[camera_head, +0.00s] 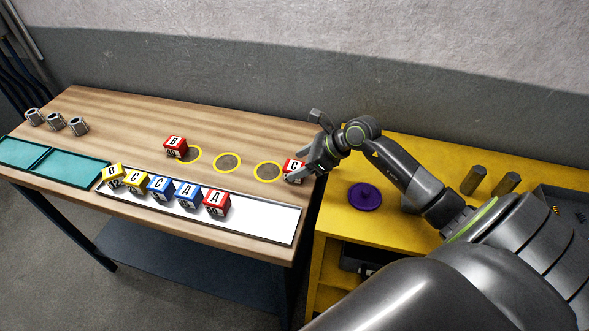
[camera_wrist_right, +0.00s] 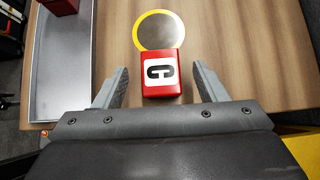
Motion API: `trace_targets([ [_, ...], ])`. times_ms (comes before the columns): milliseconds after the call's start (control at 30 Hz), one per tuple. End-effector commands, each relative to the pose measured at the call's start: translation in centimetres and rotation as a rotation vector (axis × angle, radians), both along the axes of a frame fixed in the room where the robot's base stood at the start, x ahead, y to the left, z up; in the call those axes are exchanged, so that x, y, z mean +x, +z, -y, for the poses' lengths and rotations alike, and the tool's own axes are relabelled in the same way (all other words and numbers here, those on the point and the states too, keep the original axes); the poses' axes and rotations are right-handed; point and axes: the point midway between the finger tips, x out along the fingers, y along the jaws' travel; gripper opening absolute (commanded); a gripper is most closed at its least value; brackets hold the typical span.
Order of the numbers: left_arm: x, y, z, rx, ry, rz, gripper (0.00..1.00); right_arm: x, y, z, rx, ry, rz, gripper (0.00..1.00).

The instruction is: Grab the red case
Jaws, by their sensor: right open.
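A red case marked C (camera_head: 293,168) stands at the right end of the wooden table, beside the rightmost yellow ring. My right gripper (camera_head: 302,172) is at this case, coming in from the right. In the right wrist view the red case (camera_wrist_right: 160,74) sits between the tips of my open right gripper (camera_wrist_right: 159,86), with a gap on each side. Another red case, marked B (camera_head: 175,146), stands by the left ring. A red case marked A (camera_head: 216,203) stands at the right end of the row on the white strip. My left gripper is not in view.
The white strip (camera_head: 265,222) also holds yellow and blue cases (camera_head: 160,188). Teal trays (camera_head: 70,165) and metal parts (camera_head: 56,121) are at the left. A yellow bench (camera_head: 335,215) with a purple disc (camera_head: 365,197) adjoins at the right. Yellow rings (camera_head: 228,153) mark the table.

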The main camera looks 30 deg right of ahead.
Motion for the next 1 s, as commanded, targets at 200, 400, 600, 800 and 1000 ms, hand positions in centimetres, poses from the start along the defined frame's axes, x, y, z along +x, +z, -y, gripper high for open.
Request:
trace_targets([
  [200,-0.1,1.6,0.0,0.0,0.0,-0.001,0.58,1.5,-1.8,-1.2,0.006,-0.001,-0.001,0.65],
  [400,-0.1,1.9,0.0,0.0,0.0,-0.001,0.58,2.3,-3.0,-1.8,0.002,0.001,-0.001,0.65],
  [600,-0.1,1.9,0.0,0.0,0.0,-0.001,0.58,2.3,-3.1,-1.8,0.001,0.001,0.0,0.65],
  [800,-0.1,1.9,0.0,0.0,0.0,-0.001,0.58,2.3,-3.1,-1.8,0.001,0.001,0.0,0.46],
  [1000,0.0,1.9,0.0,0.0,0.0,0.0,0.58,2.3,-3.1,-1.8,0.001,0.001,0.0,0.2],
])
